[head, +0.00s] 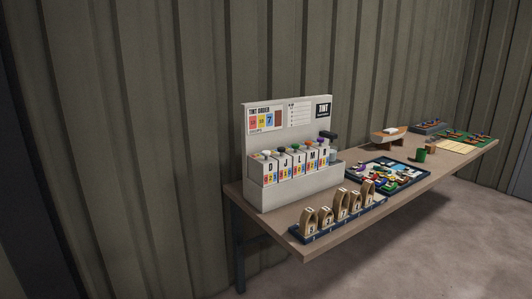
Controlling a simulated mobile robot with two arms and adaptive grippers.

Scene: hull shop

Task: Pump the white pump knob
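A light grey tint dispenser (290,193) stands at the left end of the long bench, with a tall back panel. Several white canisters with letter labels stand in a row in it, such as the one marked D (270,171). Small pump knobs of different colours sit along the top of the row. A green knob (295,147) shows near the middle. Neither of my grippers is in view, so nothing of mine touches the dispenser.
The wooden bench (345,221) also holds a dark rack (335,228) of wooden arch-shaped pieces in front of the dispenser. A tray of colourful pieces (388,175), a green cup (421,155) and a boat model (389,135) stand farther right. The floor (440,250) in front is clear.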

